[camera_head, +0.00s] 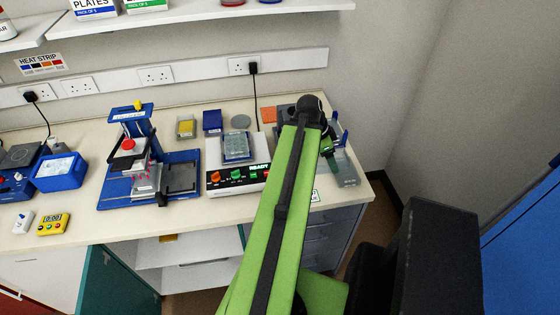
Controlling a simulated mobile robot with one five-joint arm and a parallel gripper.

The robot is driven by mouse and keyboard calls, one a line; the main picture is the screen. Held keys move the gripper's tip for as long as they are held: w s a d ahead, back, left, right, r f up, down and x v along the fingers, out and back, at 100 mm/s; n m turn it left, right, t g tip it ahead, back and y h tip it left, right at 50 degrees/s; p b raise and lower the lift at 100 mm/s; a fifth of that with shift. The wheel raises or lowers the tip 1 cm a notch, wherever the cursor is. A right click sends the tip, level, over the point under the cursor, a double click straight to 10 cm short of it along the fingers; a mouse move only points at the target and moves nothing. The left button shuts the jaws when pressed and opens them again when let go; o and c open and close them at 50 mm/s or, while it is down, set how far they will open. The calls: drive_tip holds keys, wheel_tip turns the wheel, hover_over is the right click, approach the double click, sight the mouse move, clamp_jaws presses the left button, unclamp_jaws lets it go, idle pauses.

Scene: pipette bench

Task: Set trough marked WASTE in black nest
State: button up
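My green arm reaches away from me over the right end of the bench. My gripper (329,148) is small and partly hidden behind the arm's dark end joint; I cannot tell whether it is open or shut. A clear, greyish trough-like container (347,168) lies just below and right of it near the bench's right edge; I cannot read any WASTE mark. A dark, rectangular recess (181,177) sits on the right of the blue pipetting stand (120,188); it may be the black nest, but I cannot be sure.
A white instrument (216,180) with coloured knobs and a clear plate on top stands between the stand and my arm. A yellow timer (53,224) lies left. The front bench strip is mostly clear.

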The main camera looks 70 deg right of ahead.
drive_tip(key=w+f+b, duration=0.1)
drive_tip(key=w+f, duration=0.1)
drive_tip(key=w, duration=0.1)
drive_tip(key=w+a+f+b, duration=0.1)
drive_tip(key=w+f+b, duration=0.1)
drive_tip(key=w, duration=0.1)
drive_tip(key=w+f+b, duration=0.2)
drive_tip(key=w, duration=0.1)
drive_tip(key=shift+w+a, duration=0.15)
drive_tip(key=shift+w, duration=0.3)
wheel_tip(320, 180, down, 4)
drive_tip(key=b, duration=0.4)
drive_tip(key=shift+f, duration=0.25)
drive_tip(key=shift+r, duration=0.25)
drive_tip(key=shift+f, duration=0.2)
drive_tip(key=o, duration=1.1)
drive_tip(key=shift+c, duration=0.2)
drive_tip(key=shift+r, duration=0.1)
